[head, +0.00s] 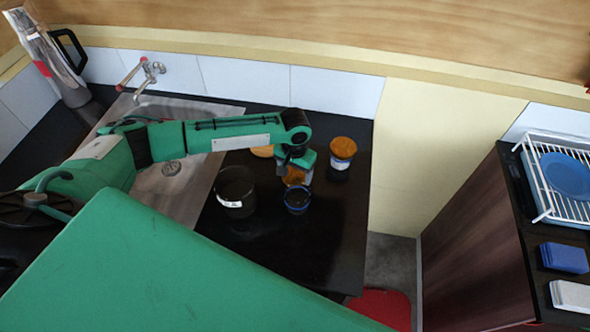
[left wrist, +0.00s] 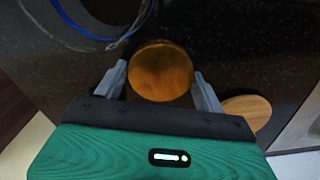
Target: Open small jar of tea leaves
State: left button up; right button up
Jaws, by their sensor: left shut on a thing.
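A small jar with a round orange-brown wooden lid stands on the black counter; its lid (left wrist: 160,70) shows from above in the left wrist view. My right gripper is not in view.
Another wooden lid (head: 262,151) shows behind my arm. A sink (head: 165,188) is at left. The counter's front right is clear.

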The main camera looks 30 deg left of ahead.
aim_at(295, 175)
pick_arm(q)
jog(key=o, duration=1.1)
jog(key=shift+d+f, duration=0.1)
jog(key=shift+d, duration=0.05)
jog(key=shift+r, duration=0.4)
notch_tip(295, 175, up, 12)
jog(key=b, duration=0.3)
jog(key=shift+f, duration=0.25)
jog(key=shift+s, duration=0.1)
